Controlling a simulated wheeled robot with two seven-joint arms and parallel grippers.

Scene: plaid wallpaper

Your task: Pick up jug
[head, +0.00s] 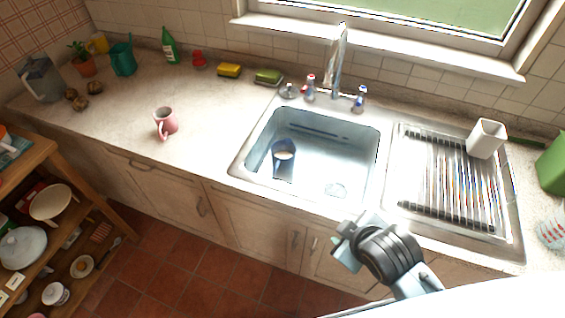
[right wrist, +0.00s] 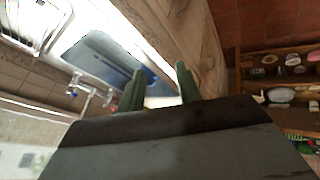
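A blue vessel (head: 283,157) with a pale inside stands in the sink, toward its left side; it could be the jug. A small pink jug or mug (head: 166,122) with a handle stands on the counter left of the sink. A grey lidded pitcher (head: 40,78) stands at the far left. My right gripper (head: 350,240) is in front of the counter, below and right of the sink, apart from all of these. In the right wrist view its two fingers (right wrist: 159,88) are spread with nothing held between them. My left gripper is not in view.
The sink (head: 236,168) has a tall tap behind it. A drying rack (head: 440,170) with a white cup (head: 486,139) lies to its right. A wooden shelf (head: 75,170) with dishes stands at lower left. The counter left of the sink is mostly clear.

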